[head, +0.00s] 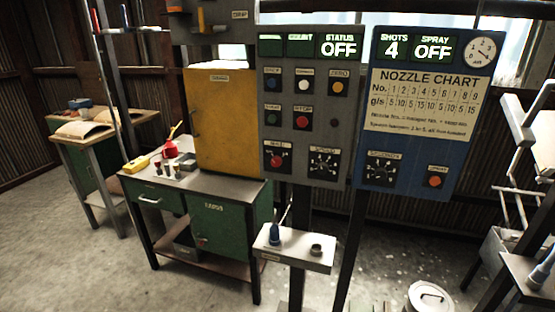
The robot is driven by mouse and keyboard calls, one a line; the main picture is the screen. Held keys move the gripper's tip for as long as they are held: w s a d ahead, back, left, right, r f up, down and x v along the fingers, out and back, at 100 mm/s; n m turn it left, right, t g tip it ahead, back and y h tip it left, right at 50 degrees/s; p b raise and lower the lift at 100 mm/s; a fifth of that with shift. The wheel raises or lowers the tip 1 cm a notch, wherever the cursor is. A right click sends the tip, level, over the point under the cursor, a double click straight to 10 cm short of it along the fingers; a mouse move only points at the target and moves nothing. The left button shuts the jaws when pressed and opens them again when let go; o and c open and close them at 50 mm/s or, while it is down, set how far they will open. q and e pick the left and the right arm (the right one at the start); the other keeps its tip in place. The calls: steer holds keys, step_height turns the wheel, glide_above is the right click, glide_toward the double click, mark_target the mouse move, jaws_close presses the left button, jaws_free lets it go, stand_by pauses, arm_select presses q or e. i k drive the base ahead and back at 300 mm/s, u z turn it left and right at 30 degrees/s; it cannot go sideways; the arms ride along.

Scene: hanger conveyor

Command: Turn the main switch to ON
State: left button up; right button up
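The grey control panel (318,85) stands upright in the middle, with a lit STATUS display (338,46) reading OFF. The main switch (277,161) looks like the red knob on a black plate at the panel's lower left, under a small label that seems to read MAIN. Its exact pointing direction is too small to tell. A black dial (324,163) sits right of it. Blue, white, yellow, green and red buttons fill the rows above. Neither of my grippers is in view.
A blue panel (455,180) with a nozzle chart, dial and orange button adjoins on the right. A small shelf (305,259) holding a blue item and a dark ring juts out below. A yellow cabinet (226,120) on a green workbench (222,227) stands left.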

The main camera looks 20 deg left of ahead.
mark_target(276, 161)
steer(key=z, duration=0.55)
steer(key=k, duration=0.65)
steer(key=z, duration=0.85)
steer(key=i, duration=0.75)
steer(key=u, duration=0.55)
steer(key=i, duration=0.75)
steer(key=u, duration=0.8)
